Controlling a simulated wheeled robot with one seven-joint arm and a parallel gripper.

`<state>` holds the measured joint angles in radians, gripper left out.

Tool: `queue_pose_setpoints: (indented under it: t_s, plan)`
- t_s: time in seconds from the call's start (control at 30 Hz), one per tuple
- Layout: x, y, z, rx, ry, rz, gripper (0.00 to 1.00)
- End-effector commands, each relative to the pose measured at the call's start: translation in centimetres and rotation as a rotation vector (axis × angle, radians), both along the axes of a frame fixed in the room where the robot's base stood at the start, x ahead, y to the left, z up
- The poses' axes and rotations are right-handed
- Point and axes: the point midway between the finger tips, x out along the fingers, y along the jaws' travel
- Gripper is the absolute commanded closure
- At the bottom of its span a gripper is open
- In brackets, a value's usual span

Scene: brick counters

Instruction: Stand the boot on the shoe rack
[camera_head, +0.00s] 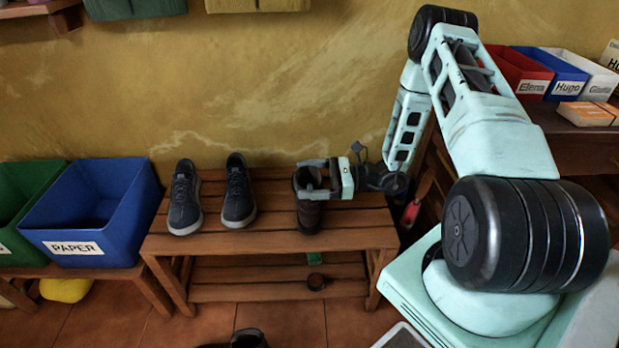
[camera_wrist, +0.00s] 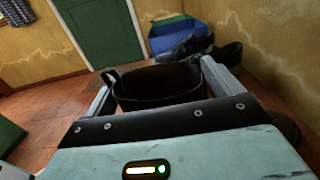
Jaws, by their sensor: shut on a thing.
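The brown boot (camera_head: 309,215) stands upright at the right part of the slatted wooden shoe rack (camera_head: 270,239), its toe toward the front. Its sole appears to be at the level of the top slats; I cannot tell whether it bears on them. My gripper (camera_head: 318,180) comes from the right and is shut on the boot's upper shaft. In the wrist view my gripper (camera_wrist: 157,88) has one finger on each side of the boot's dark open top (camera_wrist: 158,86). The lower boot is hidden there.
Two dark sneakers, one left (camera_head: 184,198) and one right (camera_head: 238,191), stand on the rack's left half. A blue PAPER bin (camera_head: 93,212) is left of the rack. Another dark shoe (camera_head: 248,339) is on the floor.

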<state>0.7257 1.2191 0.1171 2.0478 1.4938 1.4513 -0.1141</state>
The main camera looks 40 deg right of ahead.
Motion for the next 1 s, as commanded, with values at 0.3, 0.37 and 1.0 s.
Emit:
queue_pose_setpoints:
  t_s: [0.3, 0.37, 1.0]
  plan:
    - [0.0, 0.0, 0.2, -0.001, 0.001, 0.000, 0.00]
    - [0.0, 0.0, 0.7, -0.001, -0.001, 0.000, 0.00]
    - [0.0, 0.0, 9.9, 0.000, -0.001, 0.000, 0.00]
